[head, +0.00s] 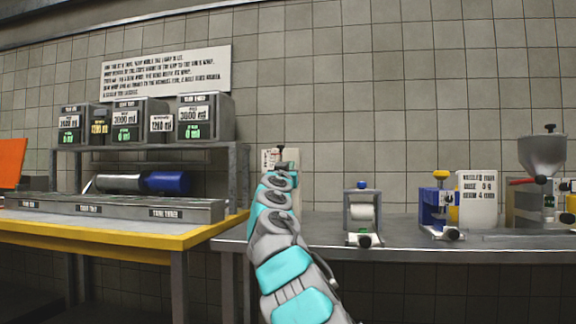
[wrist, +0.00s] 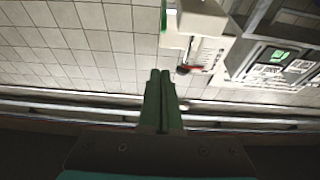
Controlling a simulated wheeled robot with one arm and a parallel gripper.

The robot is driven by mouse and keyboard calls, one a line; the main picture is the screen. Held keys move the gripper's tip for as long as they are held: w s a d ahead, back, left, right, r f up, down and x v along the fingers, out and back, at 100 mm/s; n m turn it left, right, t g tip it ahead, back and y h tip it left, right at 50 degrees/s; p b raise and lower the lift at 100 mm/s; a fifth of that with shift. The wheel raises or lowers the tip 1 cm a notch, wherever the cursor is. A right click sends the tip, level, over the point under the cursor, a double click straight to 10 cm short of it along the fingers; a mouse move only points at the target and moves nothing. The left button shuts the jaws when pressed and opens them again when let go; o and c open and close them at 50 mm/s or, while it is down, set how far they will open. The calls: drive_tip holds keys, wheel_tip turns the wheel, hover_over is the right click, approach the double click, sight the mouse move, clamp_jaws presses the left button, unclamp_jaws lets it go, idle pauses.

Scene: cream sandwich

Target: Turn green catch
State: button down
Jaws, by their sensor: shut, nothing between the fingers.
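My arm reaches toward the wall bench in the head view, and my gripper is hidden behind its links there. In the wrist view my gripper (wrist: 161,74) is shut and empty, its two dark green fingers side by side. A pale box-shaped device (wrist: 197,18) is just beyond and right of the fingertips, with a green strip (wrist: 163,18) on its left edge. I cannot tell whether that strip is the catch. In the head view a small green part (head: 362,232) shows at the foot of the roller device (head: 376,199); it is too small to make out.
The grey bench (head: 400,250) also carries a blue device with a yellow knob (head: 440,200), a white sign (head: 478,198) and a grey hopper (head: 543,153). A yellow-edged table (head: 150,250) stands left, with tanks (head: 139,122) on a shelf. Bench space between the devices is clear.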

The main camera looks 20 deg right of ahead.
drive_tip(key=shift+w+d+f+p, duration=0.35)
drive_tip(key=shift+w+d+f, duration=0.1)
drive_tip(key=shift+w, duration=0.15)
drive_tip(key=shift+w+d+f+p, duration=0.4)
drive_tip(key=shift+w, duration=0.25)
drive_tip(key=shift+w+d+f+p, duration=0.35)
drive_tip(key=shift+w+d+f, duration=0.1)
drive_tip(key=shift+w, duration=0.15)
